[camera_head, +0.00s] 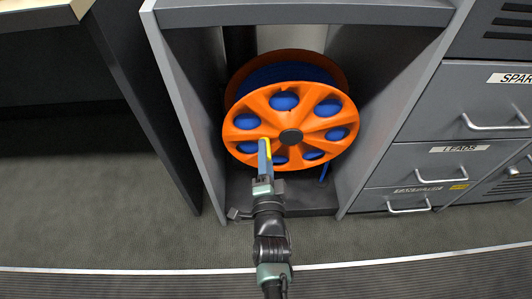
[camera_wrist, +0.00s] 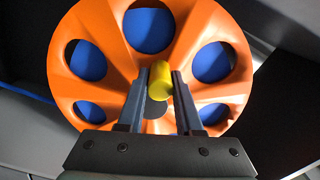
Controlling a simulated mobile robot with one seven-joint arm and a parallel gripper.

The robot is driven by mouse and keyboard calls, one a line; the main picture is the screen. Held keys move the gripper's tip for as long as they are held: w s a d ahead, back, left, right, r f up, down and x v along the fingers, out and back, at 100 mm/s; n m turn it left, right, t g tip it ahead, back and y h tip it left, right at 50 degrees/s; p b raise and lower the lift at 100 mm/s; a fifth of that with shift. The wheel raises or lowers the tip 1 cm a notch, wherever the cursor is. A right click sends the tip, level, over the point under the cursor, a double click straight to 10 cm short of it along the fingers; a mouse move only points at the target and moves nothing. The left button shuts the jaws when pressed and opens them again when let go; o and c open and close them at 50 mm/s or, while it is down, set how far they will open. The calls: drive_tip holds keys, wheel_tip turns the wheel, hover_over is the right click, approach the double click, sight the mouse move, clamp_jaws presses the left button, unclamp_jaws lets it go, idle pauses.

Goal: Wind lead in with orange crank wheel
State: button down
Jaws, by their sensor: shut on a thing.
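The orange crank wheel (camera_head: 303,117) stands upright in an open grey cabinet bay in the head view, with round holes and a dark hub. Blue lead (camera_head: 285,102) is wound behind it and shows through the holes. A loose blue end (camera_head: 324,172) hangs below at the right. My gripper (camera_head: 264,145) is at the wheel's lower left. In the wrist view, my gripper (camera_wrist: 160,82) is shut on a yellow crank handle (camera_wrist: 160,80) that sticks out from the orange wheel face (camera_wrist: 209,22). The handle is mostly hidden by the fingers in the head view.
Grey bay walls stand close on both sides of the wheel, with a shelf top (camera_head: 300,14) above. Labelled drawers with handles, one marked LEADS (camera_head: 459,149), are to the right. Open grey floor (camera_head: 120,235) lies in front and to the left.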

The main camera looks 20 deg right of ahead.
idle(0.3)
drive_tip(key=c, duration=0.6)
unclamp_jaws()
drive_tip(key=shift+s, duration=0.15)
drive_tip(key=p+v, duration=0.6)
drive_tip(key=v, duration=0.6)
drive_tip(key=shift+s+a, duration=0.2)
drive_tip(key=shift+s, duration=0.2)
